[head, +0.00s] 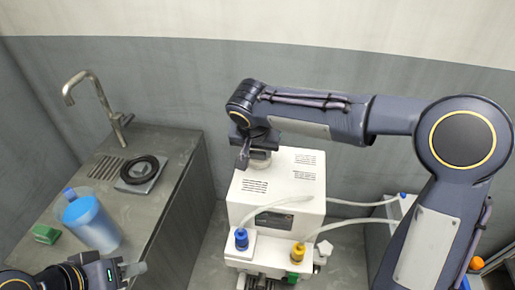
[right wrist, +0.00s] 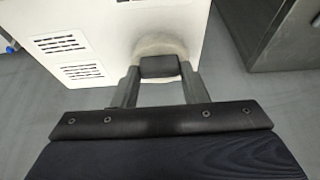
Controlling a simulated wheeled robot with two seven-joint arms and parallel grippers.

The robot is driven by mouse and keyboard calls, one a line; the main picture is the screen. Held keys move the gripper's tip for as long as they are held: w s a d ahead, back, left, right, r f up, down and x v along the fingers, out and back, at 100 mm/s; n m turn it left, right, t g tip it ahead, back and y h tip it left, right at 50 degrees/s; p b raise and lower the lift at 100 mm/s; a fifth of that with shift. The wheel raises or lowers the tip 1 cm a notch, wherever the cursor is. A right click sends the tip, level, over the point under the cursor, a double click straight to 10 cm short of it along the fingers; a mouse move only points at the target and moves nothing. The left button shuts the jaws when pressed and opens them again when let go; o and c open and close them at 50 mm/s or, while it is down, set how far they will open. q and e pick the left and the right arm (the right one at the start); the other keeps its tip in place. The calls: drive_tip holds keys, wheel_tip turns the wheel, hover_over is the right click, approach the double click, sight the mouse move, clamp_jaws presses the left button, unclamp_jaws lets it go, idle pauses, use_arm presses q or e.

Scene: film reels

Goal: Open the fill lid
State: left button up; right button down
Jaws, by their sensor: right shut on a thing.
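The white machine (head: 280,185) stands in the middle of the head view. On its top is a round off-white fill lid (head: 261,160), mostly behind my right gripper (head: 245,155). In the right wrist view the lid (right wrist: 163,44) shows as a pale disc with a dark block-like handle (right wrist: 159,66). My right gripper's two fingers (right wrist: 158,84) are on either side of this handle, shut on it. I cannot tell whether the lid is raised. My left gripper (head: 136,268) is low at the left, away from the machine; its jaws are unclear.
A grey counter (head: 185,165) at the left holds a tap (head: 90,90), a blue-filled jug (head: 92,222), a green sponge (head: 46,234) and a black coil (head: 140,170) on a plate. Hoses run from the blue cap (head: 241,239) and yellow cap (head: 297,252) on the machine's front.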

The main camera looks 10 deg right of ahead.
drive_tip(key=shift+r+p, duration=0.25)
drive_tip(key=shift+p, duration=0.15)
drive_tip(key=w+r+g+p, duration=0.1)
drive_tip(key=g+p, duration=0.1)
drive_tip(key=p, duration=0.2)
drive_tip(key=w+g+y+p, duration=0.1)
drive_tip(key=g+p, duration=0.1)
drive_tip(key=p, duration=0.3)
drive_tip(key=w+d+r+g+y+p, duration=0.1)
drive_tip(key=g+p, duration=0.1)
drive_tip(key=p, duration=0.3)
drive_tip(key=shift+w+d+r, duration=0.1)
drive_tip(key=shift+w+r, duration=0.25)
drive_tip(key=shift+w+d+f+g+p, duration=0.15)
drive_tip(key=shift+w+g+p, duration=0.15)
drive_tip(key=shift+p, duration=0.5)
